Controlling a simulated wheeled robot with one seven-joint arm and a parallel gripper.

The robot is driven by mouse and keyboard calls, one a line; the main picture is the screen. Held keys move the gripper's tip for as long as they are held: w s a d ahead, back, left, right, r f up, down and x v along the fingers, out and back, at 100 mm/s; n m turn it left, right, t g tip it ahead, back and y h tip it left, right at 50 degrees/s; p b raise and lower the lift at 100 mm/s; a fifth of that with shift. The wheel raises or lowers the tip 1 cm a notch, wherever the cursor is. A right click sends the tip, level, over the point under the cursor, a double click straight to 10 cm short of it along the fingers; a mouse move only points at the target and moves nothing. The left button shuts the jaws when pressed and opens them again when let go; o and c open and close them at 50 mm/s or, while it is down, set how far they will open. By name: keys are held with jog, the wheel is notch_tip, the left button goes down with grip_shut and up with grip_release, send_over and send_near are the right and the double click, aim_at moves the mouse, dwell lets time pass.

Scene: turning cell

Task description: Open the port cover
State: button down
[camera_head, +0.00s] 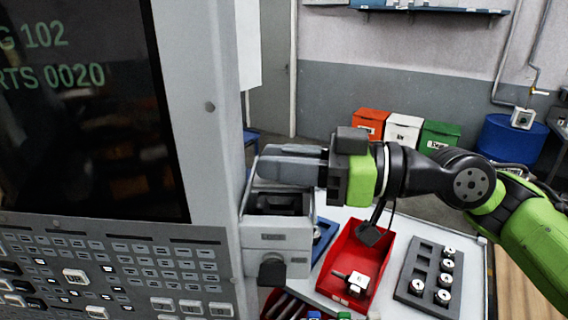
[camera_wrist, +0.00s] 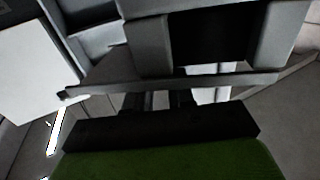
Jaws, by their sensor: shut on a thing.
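The grey port housing (camera_head: 275,238) stands beside the machine panel in the head view, with a dark recess in its top. My gripper (camera_head: 268,165) is above that recess, reaching in from the right with its grey fingers level. It is shut on the port cover, which is mostly hidden by the fingers. A thin pale edge to the left of the fingers looks like part of the raised cover. In the wrist view a thin grey plate edge (camera_wrist: 170,86) crosses in front of my gripper; I cannot tell for sure that it is the cover.
The control panel with keys (camera_head: 110,270) and screen fills the left. A red bin (camera_head: 340,255) with a metal part lies below my arm. A dark tray (camera_head: 425,295) with several round parts is to its right. Coloured bins and a blue drum (camera_head: 510,140) stand behind.

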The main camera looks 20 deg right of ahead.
jog(key=shift+s+a, duration=0.15)
jog(key=shift+s, duration=0.05)
jog(key=c, duration=1.1)
grip_release()
jog(key=p+v, duration=0.1)
jog(key=v, duration=1.4)
jog(key=shift+d, duration=0.4)
